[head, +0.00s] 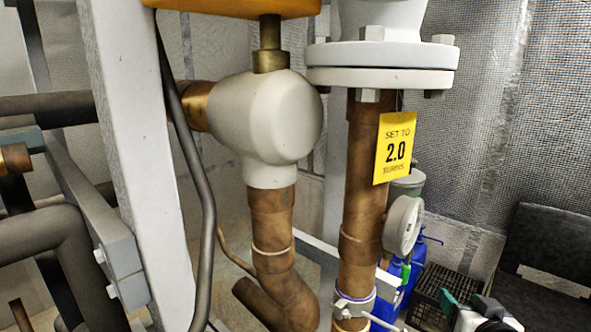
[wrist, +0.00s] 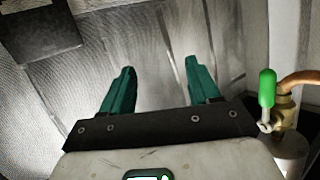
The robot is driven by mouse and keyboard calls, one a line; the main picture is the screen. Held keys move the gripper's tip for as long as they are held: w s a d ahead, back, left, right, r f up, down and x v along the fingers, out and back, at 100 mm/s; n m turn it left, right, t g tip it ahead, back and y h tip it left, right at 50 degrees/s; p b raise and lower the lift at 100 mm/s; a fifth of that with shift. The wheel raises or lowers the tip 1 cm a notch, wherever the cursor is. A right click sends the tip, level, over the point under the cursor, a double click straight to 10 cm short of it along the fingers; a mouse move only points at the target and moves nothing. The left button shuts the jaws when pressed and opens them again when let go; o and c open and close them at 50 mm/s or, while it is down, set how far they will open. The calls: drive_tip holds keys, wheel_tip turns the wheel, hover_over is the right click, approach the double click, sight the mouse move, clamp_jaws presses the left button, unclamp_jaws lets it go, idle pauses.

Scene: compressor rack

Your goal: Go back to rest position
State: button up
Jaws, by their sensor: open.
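My gripper (wrist: 160,66) shows in the wrist view with its two teal fingers spread apart and nothing between them. Beyond the fingers is a grey, panelled surface. In the head view my gripper (head: 466,301) is at the lower right, partly cut off by the bottom edge. It appears in front of a dark crate (head: 441,290) and to the right of the copper pipes. It is not holding anything.
A vertical copper pipe (head: 361,215) carries a yellow tag (head: 395,147) reading "SET TO 2.0 TURNS" and a round gauge (head: 403,227). A white post (head: 137,150) stands at left. A green-handled valve (wrist: 267,88) is close on the wrist view's right. A dark chair-like object (head: 550,240) is at right.

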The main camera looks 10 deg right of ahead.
drive_tip(key=s+a+f+n+g+y, duration=0.1)
drive_tip(key=s+a+f+g, duration=0.1)
drive_tip(key=s+a+f, duration=0.3)
drive_tip(key=s+a+f+n+g+y, duration=0.1)
drive_tip(key=s+f+g+y, duration=0.2)
drive_tip(key=f, duration=0.4)
drive_tip(key=s+a+f+n+g, duration=0.1)
drive_tip(key=s+a+f+g, duration=0.1)
drive_tip(key=s+a+f, duration=0.3)
drive_tip(key=s+a+f+n+g, duration=0.1)
drive_tip(key=s+f+g, duration=0.1)
drive_tip(key=s, duration=0.6)
drive_tip(key=s+a+f+n+g+y, duration=0.1)
drive_tip(key=s+f+g, duration=0.2)
drive_tip(key=s+f, duration=0.2)
drive_tip(key=s, duration=0.3)
drive_tip(key=shift+a, duration=0.35)
drive_tip(key=shift+f, duration=0.1)
drive_tip(key=shift+c, duration=0.3)
